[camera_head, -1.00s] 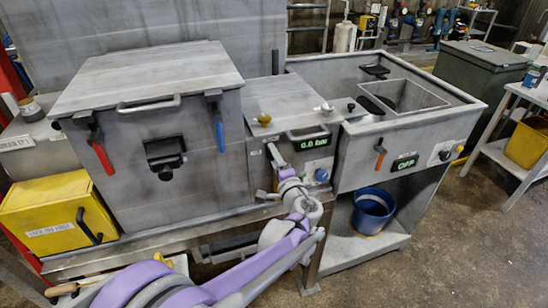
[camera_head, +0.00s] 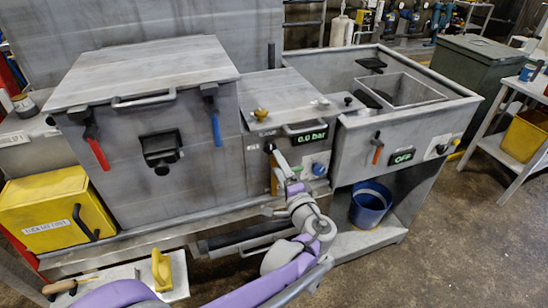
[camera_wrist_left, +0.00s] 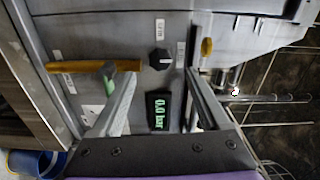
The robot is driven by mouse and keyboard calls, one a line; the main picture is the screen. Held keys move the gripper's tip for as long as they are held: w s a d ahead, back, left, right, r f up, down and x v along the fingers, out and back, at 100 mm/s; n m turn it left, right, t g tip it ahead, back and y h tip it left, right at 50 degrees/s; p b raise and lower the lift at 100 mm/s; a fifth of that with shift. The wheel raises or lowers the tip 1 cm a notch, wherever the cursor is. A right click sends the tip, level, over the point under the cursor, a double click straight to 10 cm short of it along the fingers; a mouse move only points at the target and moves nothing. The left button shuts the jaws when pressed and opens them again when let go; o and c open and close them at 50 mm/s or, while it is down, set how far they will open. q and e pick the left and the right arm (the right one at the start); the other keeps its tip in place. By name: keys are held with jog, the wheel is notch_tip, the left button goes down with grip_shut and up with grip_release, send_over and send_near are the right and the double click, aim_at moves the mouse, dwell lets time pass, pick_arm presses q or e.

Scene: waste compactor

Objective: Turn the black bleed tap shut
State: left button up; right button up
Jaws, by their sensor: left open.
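The black bleed tap (camera_head: 270,148) is a small knob on the front panel, left of the green "0.0 bar" display (camera_head: 309,137). In the left wrist view the black tap (camera_wrist_left: 160,59) lies beyond and between the fingers, beside a small label. My left gripper (camera_head: 280,166) is in front of this panel, open and empty. In the left wrist view my left gripper (camera_wrist_left: 150,78) has one fingertip overlapping an orange lever handle (camera_wrist_left: 95,66); contact cannot be told. My right gripper is not in view.
A blue knob (camera_head: 318,169) sits below the display. A red-handled latch (camera_head: 98,153) and a blue-handled latch (camera_head: 217,131) flank the large box. A blue bucket (camera_head: 371,203) stands on the lower right shelf.

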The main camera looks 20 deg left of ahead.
pick_arm(q)
jog(key=shift+v, duration=1.65)
jog(key=s+a+f+n+g+h+p, duration=0.1)
jog(key=s+a+f+n+g+h, duration=0.2)
jog(key=s+a, duration=0.35)
jog(key=s+a+f+n+g+p, duration=0.2)
jog(key=s+a+f+g, duration=0.1)
jog(key=s+a+g, duration=0.3)
jog(key=s+d+f+n+h+p, duration=0.1)
jog(key=s+d+n+h, duration=0.1)
jog(key=s, duration=0.5)
jog(key=s+d+f+n+h+p, duration=0.1)
jog(key=s+d+f+n+h, duration=0.1)
jog(key=s, duration=0.5)
jog(key=d+n+h, duration=0.1)
jog(key=d+h, duration=0.1)
jog(key=h, duration=0.1)
jog(key=shift+d+f+g, duration=0.2)
jog(key=shift+f+g, duration=0.1)
jog(key=shift+f, duration=0.05)
jog(key=shift+s, duration=0.1)
